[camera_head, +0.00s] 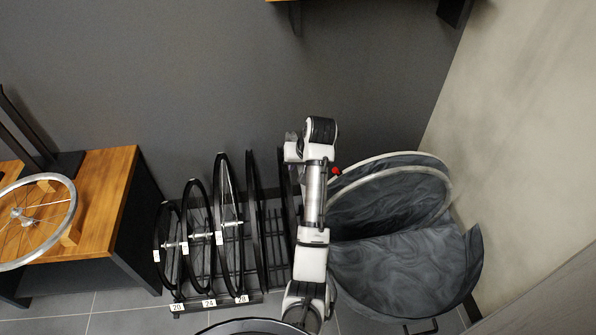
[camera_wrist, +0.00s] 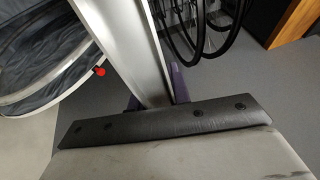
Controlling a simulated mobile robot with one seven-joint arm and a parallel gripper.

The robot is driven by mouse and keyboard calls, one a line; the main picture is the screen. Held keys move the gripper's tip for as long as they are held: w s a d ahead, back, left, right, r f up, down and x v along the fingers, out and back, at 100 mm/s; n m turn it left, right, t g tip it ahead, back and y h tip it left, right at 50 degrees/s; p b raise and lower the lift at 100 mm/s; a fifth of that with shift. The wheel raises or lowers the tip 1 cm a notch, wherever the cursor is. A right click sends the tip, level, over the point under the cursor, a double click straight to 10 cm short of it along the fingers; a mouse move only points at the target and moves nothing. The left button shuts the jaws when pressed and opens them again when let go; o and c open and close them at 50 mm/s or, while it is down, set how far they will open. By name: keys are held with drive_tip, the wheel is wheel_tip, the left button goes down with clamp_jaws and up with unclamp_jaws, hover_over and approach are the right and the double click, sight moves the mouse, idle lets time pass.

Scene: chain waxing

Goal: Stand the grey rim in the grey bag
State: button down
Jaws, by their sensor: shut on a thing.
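My gripper (camera_wrist: 156,90) is shut on the grey rim (camera_wrist: 140,42). In the wrist view the rim is a broad silver band rising from between the purple fingers to the top edge. The dark grey bag (camera_head: 400,270) stands open against the wall at the right of the head view, just right of my arm. Two pale hoops curve above its front panel. The nearer hoop (camera_head: 449,185) looks like the held rim inside the bag's mouth, but I cannot tell it surely from bag trim. The fingertips and rim's lower part are hidden in the head view. The bag's edge (camera_wrist: 60,92) shows left in the wrist view.
A black wheel rack (camera_head: 240,299) with several wheels stands just left of my arm, close to it. A wooden bench (camera_head: 105,190) with a spoked wheel (camera_head: 40,215) is at the far left. A red knob (camera_head: 336,170) sits by the bag's left edge. The right wall closes in behind the bag.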

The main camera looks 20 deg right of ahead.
wheel_tip(320, 180, up, 10)
drive_tip(key=shift+d+r, duration=0.15)
drive_tip(key=shift+r, duration=0.4)
idle(0.4)
